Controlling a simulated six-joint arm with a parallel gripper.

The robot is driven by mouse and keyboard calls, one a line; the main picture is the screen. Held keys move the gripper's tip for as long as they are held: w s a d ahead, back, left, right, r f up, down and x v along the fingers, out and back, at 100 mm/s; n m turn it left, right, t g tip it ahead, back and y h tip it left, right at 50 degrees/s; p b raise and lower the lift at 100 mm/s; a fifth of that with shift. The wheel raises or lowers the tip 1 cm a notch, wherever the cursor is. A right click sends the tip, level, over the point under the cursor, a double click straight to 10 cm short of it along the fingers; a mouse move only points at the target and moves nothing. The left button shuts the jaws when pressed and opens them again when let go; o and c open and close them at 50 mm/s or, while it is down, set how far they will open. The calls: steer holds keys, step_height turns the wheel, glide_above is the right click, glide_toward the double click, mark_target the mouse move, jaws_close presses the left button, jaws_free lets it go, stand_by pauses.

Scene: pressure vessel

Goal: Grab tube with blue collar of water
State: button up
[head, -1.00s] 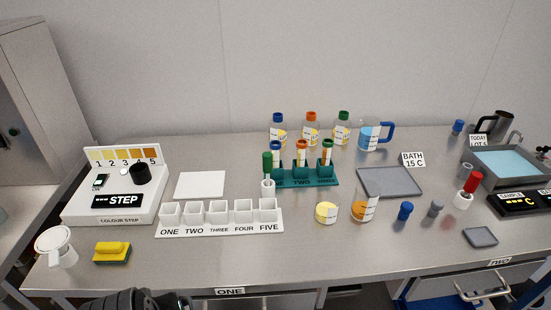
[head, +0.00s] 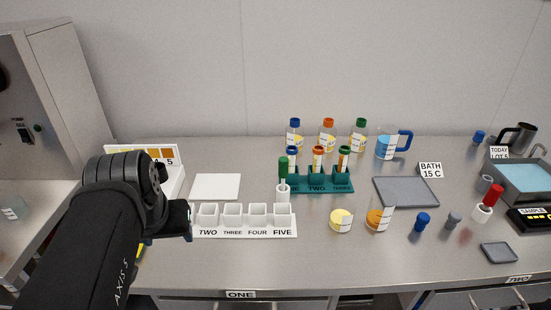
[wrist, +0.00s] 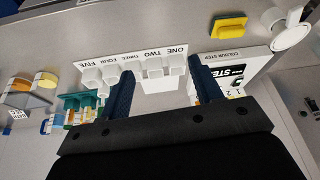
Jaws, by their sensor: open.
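The tube with the blue collar (head: 291,154) stands upright in the left slot of the teal rack (head: 318,188), beside an orange-collared tube (head: 318,155) and a green-collared tube (head: 344,155). Its lower part is hidden by the rack and by a green-handled tool in front. My gripper (head: 188,220) is left of and nearer than the rack, at the left end of the white tray of cups. It is empty and clear of the tubes. In the wrist view the two dark blue fingers of my gripper (wrist: 160,66) are spread apart, and the teal rack (wrist: 76,101) is at the left.
The white numbered cup tray (head: 245,233) and a green-handled tool in a white holder (head: 283,193) stand before the rack. Bottles with blue, orange and green caps (head: 327,138) and a blue-handled jug (head: 387,147) stand behind. Two beakers (head: 378,218) are front right.

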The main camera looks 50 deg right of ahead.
steer(key=w+d+r+m+g, duration=0.1)
steer(key=w+d+r+m, duration=0.1)
steer(key=w+d+r, duration=0.65)
steer(key=m+g+y, duration=0.2)
steer(key=m+g, duration=0.1)
steer(key=m, duration=0.5)
glide_above(291, 159)
steer(key=w, duration=0.1)
step_height(291, 159, down, 4)
step_height(291, 159, down, 12)
steer(key=shift+d+r, duration=0.1)
steer(key=shift+d, duration=0.05)
steer(key=shift+n, duration=0.3)
steer(key=f, duration=0.3)
steer(key=d+f, duration=0.1)
steer(key=f, duration=0.1)
steer(key=shift+f, duration=0.15)
steer(key=c, duration=1.1)
